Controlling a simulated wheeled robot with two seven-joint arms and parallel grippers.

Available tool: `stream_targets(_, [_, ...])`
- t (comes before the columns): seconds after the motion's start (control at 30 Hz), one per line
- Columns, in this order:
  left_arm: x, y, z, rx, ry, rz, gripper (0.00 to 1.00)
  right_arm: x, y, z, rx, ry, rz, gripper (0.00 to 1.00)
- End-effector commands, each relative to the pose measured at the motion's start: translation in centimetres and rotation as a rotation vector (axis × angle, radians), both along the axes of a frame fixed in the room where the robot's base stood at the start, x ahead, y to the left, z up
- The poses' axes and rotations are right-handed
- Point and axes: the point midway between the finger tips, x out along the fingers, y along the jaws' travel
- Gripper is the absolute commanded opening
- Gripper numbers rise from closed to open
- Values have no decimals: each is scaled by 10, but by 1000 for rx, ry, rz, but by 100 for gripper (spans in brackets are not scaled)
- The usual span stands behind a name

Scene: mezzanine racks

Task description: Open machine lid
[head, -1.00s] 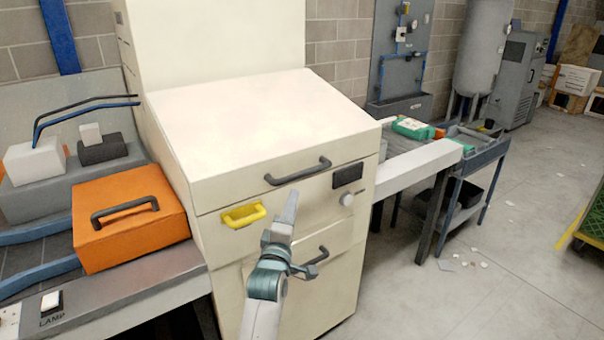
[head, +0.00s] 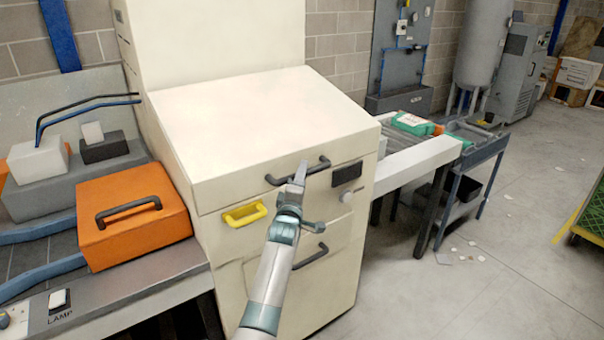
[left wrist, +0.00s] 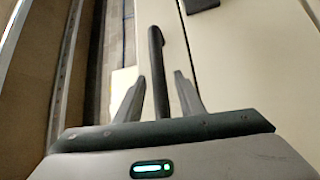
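The cream machine (head: 220,40) has a sloping lid (head: 260,115), which is down. A dark bar handle (head: 276,180) is on the lid's front edge, and it also shows in the left wrist view (left wrist: 156,50). My left gripper (head: 302,168) is at this handle and hides part of it. In the left wrist view my left gripper (left wrist: 158,95) is open, its fingers on either side of the bar, with a gap visible on both sides. My right gripper is not in view.
Below the lid are a yellow handle (head: 244,214), a lower dark handle (head: 311,257), a black panel (head: 347,174) and a knob. An orange box (head: 130,215) stands on the left bench. A white-edged table (head: 410,160) adjoins at right.

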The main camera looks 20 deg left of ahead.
Motion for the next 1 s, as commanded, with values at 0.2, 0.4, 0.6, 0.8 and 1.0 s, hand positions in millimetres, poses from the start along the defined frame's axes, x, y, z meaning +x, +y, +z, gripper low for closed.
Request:
stream_targets(0.2, [4, 1, 0, 0, 0, 0, 36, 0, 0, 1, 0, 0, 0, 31])
stream_targets(0.4, [4, 0, 0, -1, 0, 0, 33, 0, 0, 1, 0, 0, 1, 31])
stream_targets(0.6, [4, 0, 0, -1, 0, 0, 0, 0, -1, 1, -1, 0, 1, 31])
stream_targets(0.8, [5, 0, 1, 0, 0, 0, 0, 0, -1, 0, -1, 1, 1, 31])
stream_targets(1.0, [12, -1, 13, -1, -2, 0, 0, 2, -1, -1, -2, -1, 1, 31])
